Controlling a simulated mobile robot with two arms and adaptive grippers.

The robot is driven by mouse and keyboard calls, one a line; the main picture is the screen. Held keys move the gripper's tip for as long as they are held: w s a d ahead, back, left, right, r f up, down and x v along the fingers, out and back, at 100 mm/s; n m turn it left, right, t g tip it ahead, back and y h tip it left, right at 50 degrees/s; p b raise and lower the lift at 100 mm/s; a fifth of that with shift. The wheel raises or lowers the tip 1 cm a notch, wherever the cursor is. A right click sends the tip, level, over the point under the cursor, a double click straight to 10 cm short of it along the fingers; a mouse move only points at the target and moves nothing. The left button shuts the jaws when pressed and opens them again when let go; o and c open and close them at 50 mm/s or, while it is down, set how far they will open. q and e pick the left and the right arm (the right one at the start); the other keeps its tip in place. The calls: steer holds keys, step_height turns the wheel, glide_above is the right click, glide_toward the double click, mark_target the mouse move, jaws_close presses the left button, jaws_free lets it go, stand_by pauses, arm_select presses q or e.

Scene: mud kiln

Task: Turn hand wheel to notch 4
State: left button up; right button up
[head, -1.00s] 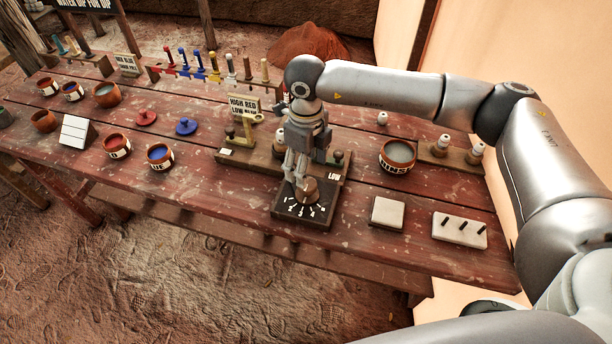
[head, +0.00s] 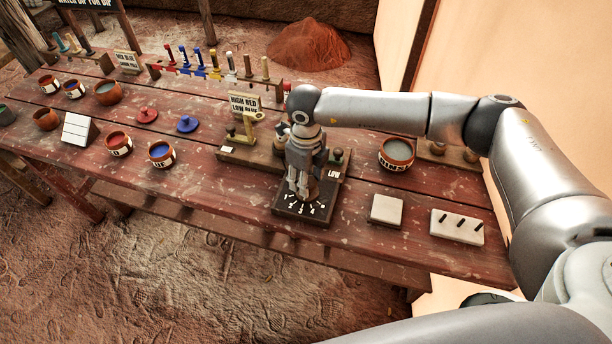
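The hand wheel (head: 314,190) is a small brown knob on a dark square dial plate (head: 290,211) with white marks around its front, near the table's front edge. My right gripper (head: 302,189) points down over the plate, with its fingers at the wheel. The fingers hide much of the wheel, so I cannot tell whether they grip it or only stand against it. The numbers on the dial are too small to read, and the wheel's pointer is not clear. My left gripper is not in view.
Behind the dial stands a wooden base (head: 238,156) with a brass fitting and a sign (head: 244,103). To the right are a bowl (head: 397,154), a pale block (head: 386,210) and a pegged block (head: 457,227). Pots and colored lids stand left.

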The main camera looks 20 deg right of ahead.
steer(key=shift+c, duration=0.9)
steer(key=shift+f+n+b, duration=0.2)
steer(key=shift+n+b, duration=0.8)
steer(key=shift+b, duration=0.4)
steer(key=shift+n+b, duration=1)
steer(key=shift+b, duration=0.15)
steer(key=shift+r+n+b, duration=0.2)
steer(key=shift+n+b, duration=0.7)
steer(key=o, duration=1)
steer(key=shift+s, duration=0.1)
step_height(320, 180, up, 12)
steer(key=shift+r, duration=0.1)
